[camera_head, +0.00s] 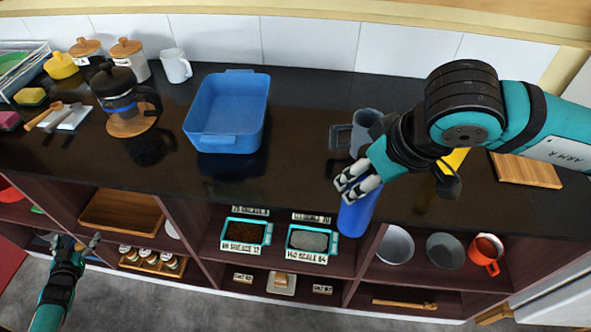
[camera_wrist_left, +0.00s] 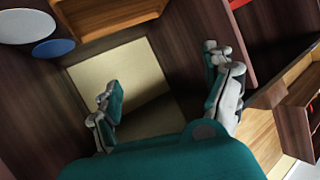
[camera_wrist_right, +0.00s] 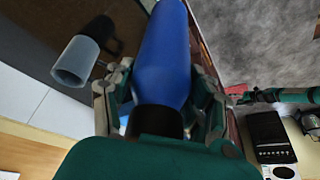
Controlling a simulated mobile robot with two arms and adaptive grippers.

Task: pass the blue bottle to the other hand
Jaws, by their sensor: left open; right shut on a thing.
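The blue bottle (camera_head: 356,215) is held by my right gripper (camera_head: 358,184) in front of the counter's front edge. In the right wrist view the blue bottle (camera_wrist_right: 164,55) lies between the two fingers of my right gripper (camera_wrist_right: 160,100), which are shut on it near its dark end. My left gripper (camera_head: 76,243) is low at the far left, in front of the shelves, well apart from the bottle. In the left wrist view the fingers of my left gripper (camera_wrist_left: 165,90) are spread wide with nothing between them.
A blue basin (camera_head: 226,140) stands on the dark counter, with a grey mug (camera_head: 366,122) close to my right gripper. A French press (camera_head: 118,92) stands at the left. Shelves below hold a wooden tray (camera_head: 120,211), bowls and an orange mug (camera_head: 486,252).

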